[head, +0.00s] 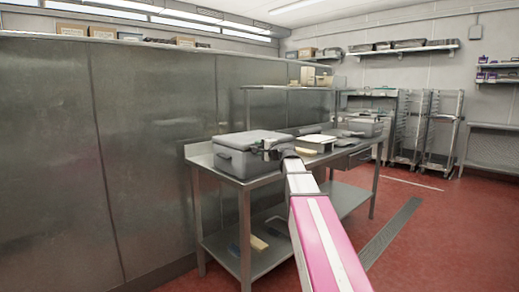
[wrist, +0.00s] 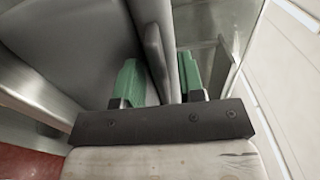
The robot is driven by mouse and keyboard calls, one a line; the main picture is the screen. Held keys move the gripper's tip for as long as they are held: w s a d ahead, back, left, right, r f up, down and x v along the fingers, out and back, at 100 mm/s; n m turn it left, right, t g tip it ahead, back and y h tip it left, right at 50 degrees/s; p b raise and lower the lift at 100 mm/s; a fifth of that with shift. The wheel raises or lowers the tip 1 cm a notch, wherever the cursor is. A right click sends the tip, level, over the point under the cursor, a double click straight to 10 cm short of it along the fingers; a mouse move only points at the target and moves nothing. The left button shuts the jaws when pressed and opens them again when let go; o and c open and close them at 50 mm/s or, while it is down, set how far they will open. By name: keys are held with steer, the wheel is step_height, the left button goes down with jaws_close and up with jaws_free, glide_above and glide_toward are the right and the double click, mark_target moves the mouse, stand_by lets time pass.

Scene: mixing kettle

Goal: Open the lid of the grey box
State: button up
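The grey box (head: 245,157) stands at the left end of the steel table, with its lid (head: 250,139) lying closed on top. My gripper (head: 270,150) is at the box's right front side, small and partly hidden by my arm in the head view.
The steel table (head: 230,178) has a lower shelf with a few items. A pale tray-like object (head: 318,142) and a grey container (head: 362,127) stand farther right on the tabletop. A metal wall (head: 140,150) closes off the left. The red floor (head: 430,230) is open at the right.

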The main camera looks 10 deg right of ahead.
jaws_close()
steer(key=shift+r, duration=0.1)
